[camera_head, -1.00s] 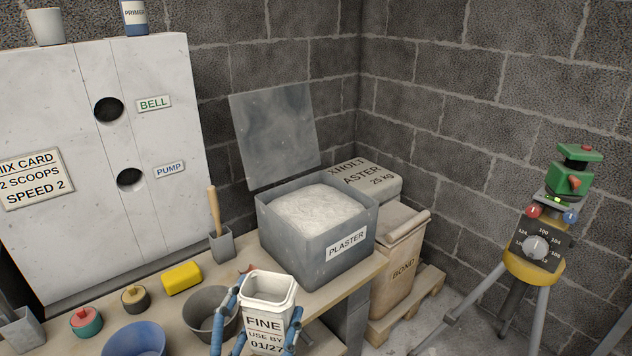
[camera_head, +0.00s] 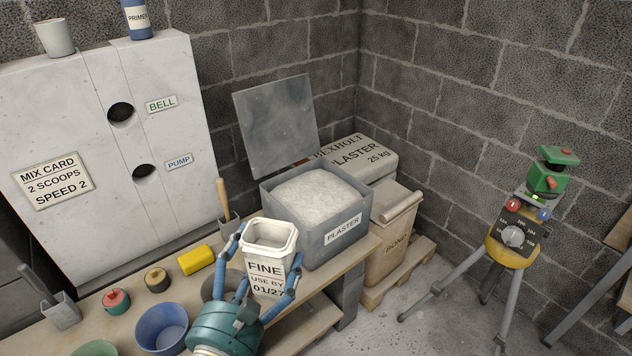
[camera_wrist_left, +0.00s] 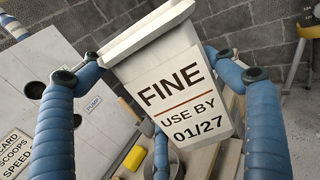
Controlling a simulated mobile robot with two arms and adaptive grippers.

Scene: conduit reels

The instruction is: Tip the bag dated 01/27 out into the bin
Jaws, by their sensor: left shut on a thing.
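The white open-topped container marked FINE, USE BY 01/27 (camera_head: 267,266) is in my left gripper (camera_head: 266,278), whose blue fingers are shut around its sides. It is upright, above the bench's front edge, and its label also fills the left wrist view (camera_wrist_left: 182,97). The grey bin labelled PLASTER (camera_head: 343,229) stands on the bench just behind and to the right of the container. Its lid (camera_head: 276,122) is open, and white powder (camera_head: 318,196) fills it near the rim. My right gripper is not in view.
On the bench (camera_head: 110,328) are a yellow sponge (camera_head: 196,260), a blue bowl (camera_head: 162,328), a red-and-teal pot (camera_head: 116,301) and a black-and-yellow pot (camera_head: 157,279). A BOND bag (camera_head: 394,240) sits right of the bin. A tripod device (camera_head: 513,238) stands on the floor at right.

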